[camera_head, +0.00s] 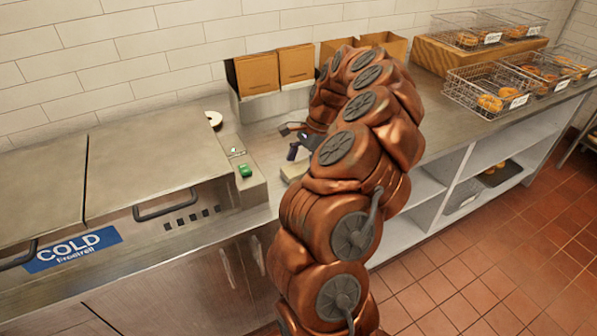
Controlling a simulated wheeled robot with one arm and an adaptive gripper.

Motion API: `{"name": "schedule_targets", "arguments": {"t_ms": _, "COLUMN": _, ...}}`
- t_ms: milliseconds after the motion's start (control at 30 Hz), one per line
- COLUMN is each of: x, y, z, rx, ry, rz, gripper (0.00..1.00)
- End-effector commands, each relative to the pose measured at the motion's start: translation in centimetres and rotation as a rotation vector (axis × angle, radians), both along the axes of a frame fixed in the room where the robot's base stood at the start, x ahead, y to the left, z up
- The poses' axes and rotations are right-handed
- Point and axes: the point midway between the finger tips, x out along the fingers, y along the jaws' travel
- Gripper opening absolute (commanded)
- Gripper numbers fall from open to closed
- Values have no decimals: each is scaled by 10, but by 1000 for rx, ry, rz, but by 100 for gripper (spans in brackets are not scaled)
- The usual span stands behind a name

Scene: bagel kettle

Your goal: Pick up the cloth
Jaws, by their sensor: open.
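My gripper (293,141) is small and partly hidden behind my copper-coloured arm in the head camera view. Its dark fingers show apart over the counter, left of the arm, and I see nothing between them. No cloth can be made out clearly. A small pale, flat thing (292,172) lies on the counter just below the gripper, partly covered by the arm. I cannot tell whether it is the cloth.
A steel cold unit (150,165) with lids and handles fills the left. A small green object (245,171) sits on its right edge. Brown paper bags (257,74) stand against the tiled wall. Wire baskets of bagels (488,92) stand at the right end of the counter.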

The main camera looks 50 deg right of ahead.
Motion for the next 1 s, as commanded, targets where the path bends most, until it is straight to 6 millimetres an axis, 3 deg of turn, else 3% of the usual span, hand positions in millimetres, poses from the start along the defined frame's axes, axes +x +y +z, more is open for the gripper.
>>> {"name": "schedule_targets", "arguments": {"t_ms": 600, "x": 0, "y": 0, "z": -3, "rx": 0, "ry": 1, "rz": 0, "gripper": 92}}
{"name": "schedule_targets", "arguments": {"t_ms": 1000, "x": 0, "y": 0, "z": -3, "rx": 0, "ry": 1, "rz": 0, "gripper": 51}}
